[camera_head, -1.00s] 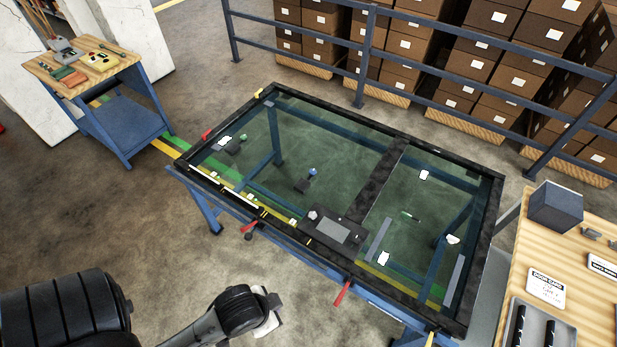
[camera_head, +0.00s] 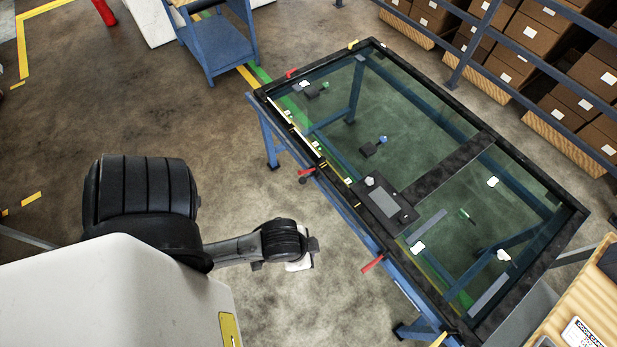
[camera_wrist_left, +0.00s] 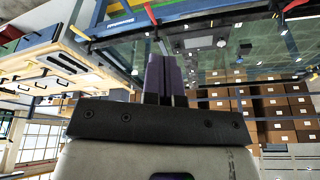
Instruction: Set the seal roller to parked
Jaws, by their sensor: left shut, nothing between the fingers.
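A glass door in a black frame (camera_head: 440,169) lies flat on a blue trolley (camera_head: 268,137). On the glass are a small dark fitting with a blue knob (camera_head: 373,146), one with a green knob (camera_head: 317,90), and a dark box with a grey screen (camera_head: 388,203). I cannot tell which part is the seal roller. Red-tipped levers stick out at the near edge, one at the front (camera_head: 372,263) and one with a dark knob (camera_head: 305,174). My left gripper (camera_wrist_left: 159,77) is shut and empty in the left wrist view. In the head view its arm hangs short of the trolley's near side.
A blue cart (camera_head: 217,50) stands at the top left. A wooden bench (camera_head: 580,300) is at the lower right. A blue rail (camera_head: 480,45) with stacked cartons (camera_head: 535,60) runs behind the trolley. The floor left of the trolley is clear.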

